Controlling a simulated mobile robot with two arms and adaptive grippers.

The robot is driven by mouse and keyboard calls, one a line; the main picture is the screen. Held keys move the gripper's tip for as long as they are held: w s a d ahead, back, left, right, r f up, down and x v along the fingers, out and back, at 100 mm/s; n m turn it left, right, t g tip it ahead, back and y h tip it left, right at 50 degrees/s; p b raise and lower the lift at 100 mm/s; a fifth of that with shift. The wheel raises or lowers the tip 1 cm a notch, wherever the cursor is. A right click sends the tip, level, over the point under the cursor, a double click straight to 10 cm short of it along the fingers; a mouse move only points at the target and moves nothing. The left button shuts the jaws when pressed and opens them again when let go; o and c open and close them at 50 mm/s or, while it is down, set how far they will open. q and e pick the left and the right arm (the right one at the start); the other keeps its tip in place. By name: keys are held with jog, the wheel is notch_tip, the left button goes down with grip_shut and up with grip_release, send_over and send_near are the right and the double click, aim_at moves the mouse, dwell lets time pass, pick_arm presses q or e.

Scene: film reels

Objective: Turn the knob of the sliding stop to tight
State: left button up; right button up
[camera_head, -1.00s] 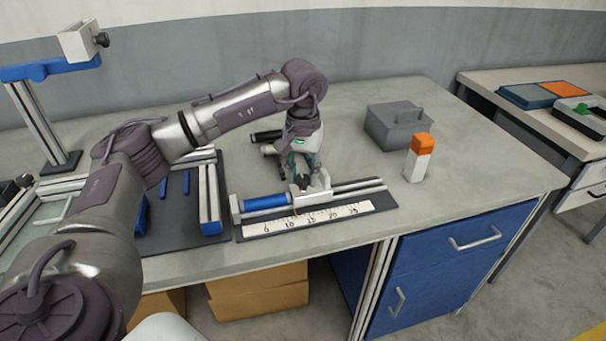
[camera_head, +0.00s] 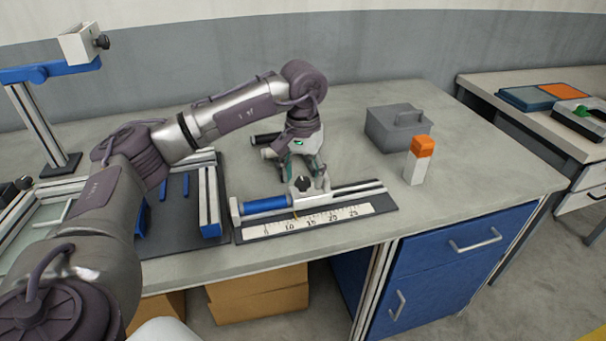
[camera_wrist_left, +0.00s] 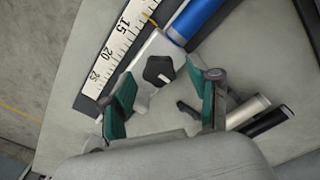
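The sliding stop (camera_head: 303,197) sits on the rail of a ruler fixture, with a black knob (camera_head: 302,184) on top. The knob also shows in the left wrist view (camera_wrist_left: 158,70), with a white mark on one side. My left gripper (camera_head: 306,172) is just behind the knob in the head view. In the left wrist view my left gripper (camera_wrist_left: 160,98) is open, its green-padded fingers apart with nothing between the pads. The knob lies just beyond the fingertips, apart from them. My right gripper is in neither view.
The ruler (camera_head: 310,220) runs along the fixture's front, and a blue cylinder (camera_head: 266,203) lies on the rail left of the stop. An orange-and-white block (camera_head: 419,161) and a grey box (camera_head: 396,127) stand to the right. A dark tray (camera_head: 180,205) is left.

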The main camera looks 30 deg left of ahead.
aim_at(303, 180)
pick_arm(q)
jog(key=shift+r, duration=0.15)
notch_tip(303, 180, up, 12)
dwell(0.5)
jog(key=shift+f, duration=0.25)
